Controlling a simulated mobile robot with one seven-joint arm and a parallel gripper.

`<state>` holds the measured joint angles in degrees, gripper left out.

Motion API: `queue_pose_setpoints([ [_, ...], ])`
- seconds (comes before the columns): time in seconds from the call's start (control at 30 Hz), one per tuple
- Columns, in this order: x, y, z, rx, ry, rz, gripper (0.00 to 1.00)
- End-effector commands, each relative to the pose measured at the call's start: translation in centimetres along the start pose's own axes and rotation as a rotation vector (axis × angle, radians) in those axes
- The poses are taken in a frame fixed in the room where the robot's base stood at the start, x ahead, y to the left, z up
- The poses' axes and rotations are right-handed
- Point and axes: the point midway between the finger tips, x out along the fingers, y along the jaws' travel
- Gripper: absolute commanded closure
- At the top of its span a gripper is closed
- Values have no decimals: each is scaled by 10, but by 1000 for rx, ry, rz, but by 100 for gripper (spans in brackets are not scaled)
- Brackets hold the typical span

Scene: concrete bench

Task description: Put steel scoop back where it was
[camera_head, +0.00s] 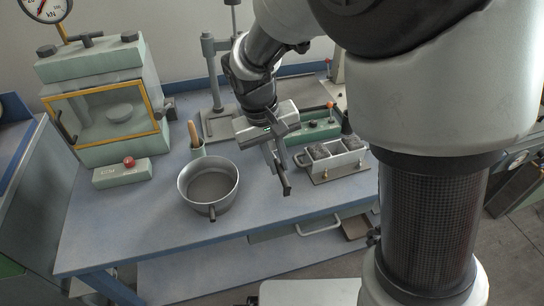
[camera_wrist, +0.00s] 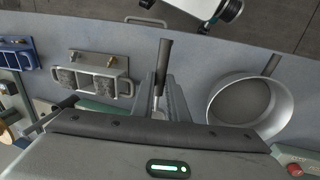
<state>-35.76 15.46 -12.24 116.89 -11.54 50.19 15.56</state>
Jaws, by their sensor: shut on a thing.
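The steel scoop shows in the wrist view as a dark handle (camera_wrist: 165,58) with a narrow grey metal part running back between the fingers. My gripper (camera_wrist: 165,97) is shut on it. In the head view my gripper (camera_head: 276,160) is over the blue-grey bench (camera_head: 240,222), between the round pan and the grey mould. The scoop's dark handle end (camera_head: 286,189) shows just below the fingers. The scoop's bowl is hidden in both views, and I cannot tell how high the scoop is above the bench.
A metal pan (camera_head: 208,206) with a short handle stands left of my gripper. A filled grey mould (camera_head: 340,163) stands right. A green press (camera_head: 105,105) and red-button box (camera_head: 122,173) are left. The front bench is clear.

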Motion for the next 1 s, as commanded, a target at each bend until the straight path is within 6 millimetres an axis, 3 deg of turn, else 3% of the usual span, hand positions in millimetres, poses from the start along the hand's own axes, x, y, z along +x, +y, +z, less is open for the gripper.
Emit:
queue_pose_setpoints([
  [0.1,25,-6,0,-2,-2,1,100],
  [0.37,46,-10,0,-2,0,0,100],
  [0.53,71,-15,0,-2,-2,1,100],
  [0.93,77,-17,0,-1,1,0,100],
  [0.97,77,-17,0,-1,1,0,85],
  [1.0,76,-17,0,-1,1,0,78],
])
